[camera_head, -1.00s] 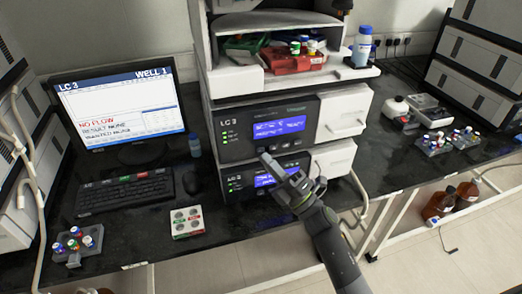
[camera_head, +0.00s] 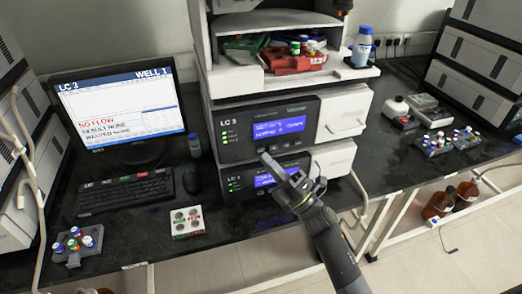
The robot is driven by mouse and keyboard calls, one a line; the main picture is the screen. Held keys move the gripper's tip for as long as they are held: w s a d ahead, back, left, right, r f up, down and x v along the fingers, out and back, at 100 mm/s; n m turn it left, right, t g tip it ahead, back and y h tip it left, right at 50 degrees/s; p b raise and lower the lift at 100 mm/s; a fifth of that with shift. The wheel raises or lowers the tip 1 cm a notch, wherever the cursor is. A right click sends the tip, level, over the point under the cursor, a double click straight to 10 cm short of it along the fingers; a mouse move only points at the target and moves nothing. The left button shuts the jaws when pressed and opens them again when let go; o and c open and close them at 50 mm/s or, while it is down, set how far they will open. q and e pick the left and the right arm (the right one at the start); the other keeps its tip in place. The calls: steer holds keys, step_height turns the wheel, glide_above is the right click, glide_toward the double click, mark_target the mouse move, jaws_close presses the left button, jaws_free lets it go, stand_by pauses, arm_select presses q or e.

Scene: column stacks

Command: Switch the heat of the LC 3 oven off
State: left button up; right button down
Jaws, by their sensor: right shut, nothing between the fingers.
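The LC 3 oven (camera_head: 230,118) is the dark-fronted module in the middle of the stack, with a lit blue display (camera_head: 278,128) showing two lines of text too small to read surely. Small green lights show left of the display. My right gripper (camera_head: 266,156) is shut and empty, its tips in front of the lower edge of the LC 3 front, just below the display. I cannot tell whether the tips touch the panel. The gripper hides part of the button row there. My left gripper is not in view.
A second module (camera_head: 234,185) with a blue display sits directly below. A monitor (camera_head: 120,105) reading LC 3, WELL 1, NO FLOW stands left, behind a keyboard (camera_head: 125,192). Vial racks (camera_head: 435,145) stand right.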

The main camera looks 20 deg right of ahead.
steer(key=shift+w, duration=0.15)
stand_by(0.3)
steer(key=shift+w, duration=0.3)
steer(key=shift+w+b, duration=0.35)
steer(key=shift+b, duration=0.1)
stand_by(0.4)
stand_by(0.4)
steer(key=shift+s+p, duration=0.35)
steer(key=shift+s, duration=0.5)
steer(key=s+p, duration=0.1)
steer(key=s, duration=0.4)
steer(key=shift+p, duration=0.35)
